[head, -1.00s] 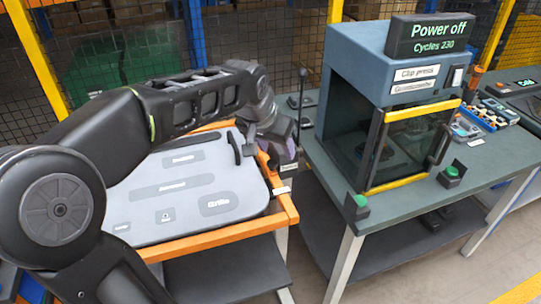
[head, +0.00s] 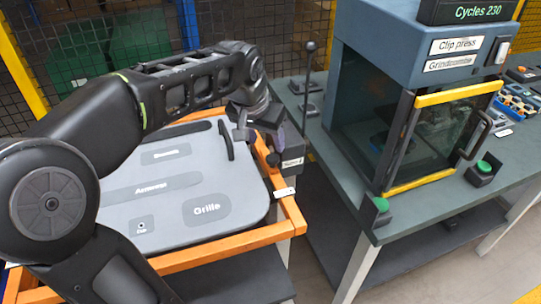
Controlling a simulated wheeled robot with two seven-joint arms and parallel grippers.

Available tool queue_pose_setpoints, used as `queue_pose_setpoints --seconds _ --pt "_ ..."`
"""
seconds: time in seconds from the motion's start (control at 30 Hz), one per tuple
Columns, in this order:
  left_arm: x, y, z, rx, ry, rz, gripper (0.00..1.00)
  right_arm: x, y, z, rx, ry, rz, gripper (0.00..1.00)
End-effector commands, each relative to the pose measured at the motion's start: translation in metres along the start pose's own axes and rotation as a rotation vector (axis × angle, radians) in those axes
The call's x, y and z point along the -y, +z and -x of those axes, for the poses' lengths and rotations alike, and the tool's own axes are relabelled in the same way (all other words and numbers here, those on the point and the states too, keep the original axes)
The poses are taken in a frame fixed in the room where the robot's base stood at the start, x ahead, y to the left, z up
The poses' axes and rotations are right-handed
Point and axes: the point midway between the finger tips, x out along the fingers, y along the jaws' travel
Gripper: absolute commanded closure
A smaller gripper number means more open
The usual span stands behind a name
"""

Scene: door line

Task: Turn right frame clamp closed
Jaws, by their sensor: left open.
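The right frame clamp (head: 291,157) is a dark block with a small white label, at the right rail of the orange frame (head: 289,205). A black bar (head: 226,141) lies on the grey door panel (head: 185,185) just left of it; I cannot tell whether it is part of the clamp. My left gripper (head: 258,138) is open, close above and beside the clamp. It hides part of the clamp, and I cannot tell if its fingers touch it. My right gripper is not in view.
A mesh fence (head: 75,50) runs behind.

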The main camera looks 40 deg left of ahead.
Motion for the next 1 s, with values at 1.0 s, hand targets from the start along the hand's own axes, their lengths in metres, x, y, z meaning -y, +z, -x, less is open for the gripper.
queue_pose_setpoints --seconds 1.0 --pt "0.000 0.000 -0.077 0.000 0.000 0.000 0.47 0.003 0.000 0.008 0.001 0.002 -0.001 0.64"
